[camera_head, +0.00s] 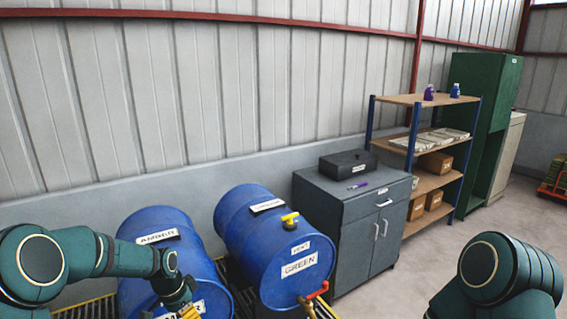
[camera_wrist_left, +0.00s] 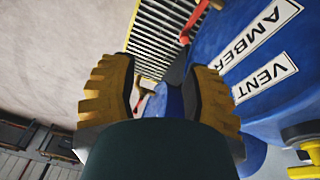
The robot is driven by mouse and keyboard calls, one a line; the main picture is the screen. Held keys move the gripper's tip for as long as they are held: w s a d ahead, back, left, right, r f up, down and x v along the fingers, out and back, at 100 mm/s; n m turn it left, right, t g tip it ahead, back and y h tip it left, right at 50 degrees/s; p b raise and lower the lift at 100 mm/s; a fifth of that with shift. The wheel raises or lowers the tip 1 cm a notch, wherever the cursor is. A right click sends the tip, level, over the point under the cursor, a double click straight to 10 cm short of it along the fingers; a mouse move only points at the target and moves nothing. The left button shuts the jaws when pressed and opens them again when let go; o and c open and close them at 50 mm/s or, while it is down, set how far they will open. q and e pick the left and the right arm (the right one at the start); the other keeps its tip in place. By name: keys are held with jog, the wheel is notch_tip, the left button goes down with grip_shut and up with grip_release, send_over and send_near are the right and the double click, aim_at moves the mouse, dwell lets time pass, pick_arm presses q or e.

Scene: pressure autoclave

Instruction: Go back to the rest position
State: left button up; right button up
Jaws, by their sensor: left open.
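My left gripper (camera_head: 188,313) hangs at the bottom edge of the head view, in front of the left blue drum (camera_head: 160,222), and is partly cut off. In the left wrist view its two ribbed yellow fingers (camera_wrist_left: 160,95) stand apart, with nothing seen held between them. The drum labelled AMBER and VENT (camera_wrist_left: 262,60) lies right of the fingers there, with a yellow fitting (camera_wrist_left: 302,142) on it. My right arm shows at the lower right of the head view; its gripper is out of frame.
A second blue drum labelled GREEN (camera_head: 265,235) has a yellow vent fitting (camera_head: 289,220) and a red-handled tap (camera_head: 318,290). A grey cabinet (camera_head: 345,215) carries a black case (camera_head: 348,163). A shelf (camera_head: 428,185) and green locker (camera_head: 480,110) stand beyond. Floor at right is open.

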pick_arm(q)
jog(key=s+d+f+n+h+b, duration=0.2)
jog(key=s+d+f+n, duration=0.3)
jog(key=s+d+f, duration=0.65)
jog(key=s+d+f+n+b, duration=0.1)
jog(key=s+f+n, duration=0.1)
jog(key=s, duration=0.4)
jog(key=s+d+f+n+t+b, duration=0.1)
jog(key=s+d+f+n, duration=0.1)
jog(key=s, duration=0.4)
notch_tip(320, 180, down, 3)
jog(key=shift+s+d+r+n, duration=0.15)
jog(key=shift+d+n, duration=0.1)
jog(key=shift+n, duration=0.45)
